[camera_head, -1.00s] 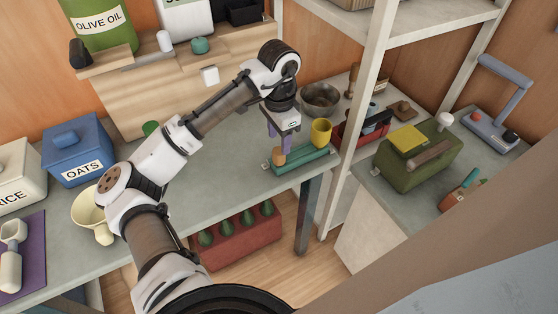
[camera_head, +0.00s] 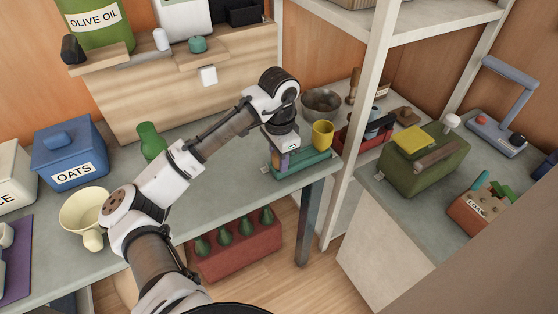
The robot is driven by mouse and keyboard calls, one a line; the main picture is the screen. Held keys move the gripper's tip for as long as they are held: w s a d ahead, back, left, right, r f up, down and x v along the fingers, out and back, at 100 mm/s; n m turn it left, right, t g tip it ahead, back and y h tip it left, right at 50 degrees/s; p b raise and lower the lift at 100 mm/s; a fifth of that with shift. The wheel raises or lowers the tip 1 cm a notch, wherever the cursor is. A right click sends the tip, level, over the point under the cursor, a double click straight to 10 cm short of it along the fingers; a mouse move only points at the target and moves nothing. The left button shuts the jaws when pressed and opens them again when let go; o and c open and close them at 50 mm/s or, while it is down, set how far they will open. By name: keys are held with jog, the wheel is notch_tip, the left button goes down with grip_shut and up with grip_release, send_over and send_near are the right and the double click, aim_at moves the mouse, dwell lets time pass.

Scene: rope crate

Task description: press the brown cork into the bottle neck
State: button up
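My gripper (camera_head: 281,158) is low over the teal tray (camera_head: 313,167) at the right end of the counter. Its purple fingers are at a small brown piece at the tray's left end, which may be the cork; it is mostly hidden and too small to make out. Whether the fingers are closed on it cannot be told. A green bottle (camera_head: 151,141) stands on the counter behind my arm, well to the left of my gripper; its lower part is partly hidden by the arm.
A yellow cup (camera_head: 322,134) stands on the tray, right beside my gripper. A metal bowl (camera_head: 321,103) is behind it. A red crate (camera_head: 238,253) of green bottles sits below the counter.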

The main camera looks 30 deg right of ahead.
jog(key=c, duration=0.5)
jog(key=shift+r, duration=0.15)
jog(key=shift+r+p, duration=0.8)
jog(key=shift+p, duration=0.15)
jog(key=shift+r, duration=0.15)
jog(key=shift+r+p, duration=2.4)
